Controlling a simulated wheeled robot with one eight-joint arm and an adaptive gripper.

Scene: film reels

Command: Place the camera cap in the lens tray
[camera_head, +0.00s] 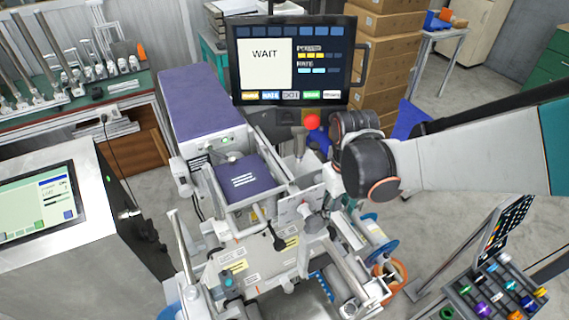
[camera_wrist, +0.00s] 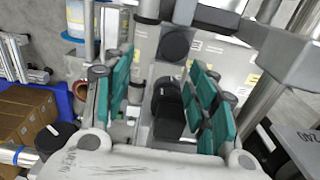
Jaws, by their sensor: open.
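My gripper (camera_wrist: 160,68) is open in the wrist view, its teal finger pads spread apart with a gap between them. A round black cap-like disc (camera_wrist: 174,44) shows on a pale machine face beyond the fingertips. A black cylindrical part (camera_wrist: 168,104) shows lower, in line with the gap, and no finger visibly touches it. I cannot tell which of these, if either, is the camera cap. In the head view my gripper is not clearly made out beyond my dark wrist. No tray can be surely identified as the lens tray.
A pale machine (camera_head: 262,262) with rollers and a purple-topped box (camera_head: 243,180) fills the middle of the head view. A monitor (camera_head: 292,60) reading WAIT stands behind. A dark rack of coloured pieces (camera_head: 495,285) is at lower right. Boxes (camera_head: 392,50) are stacked behind.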

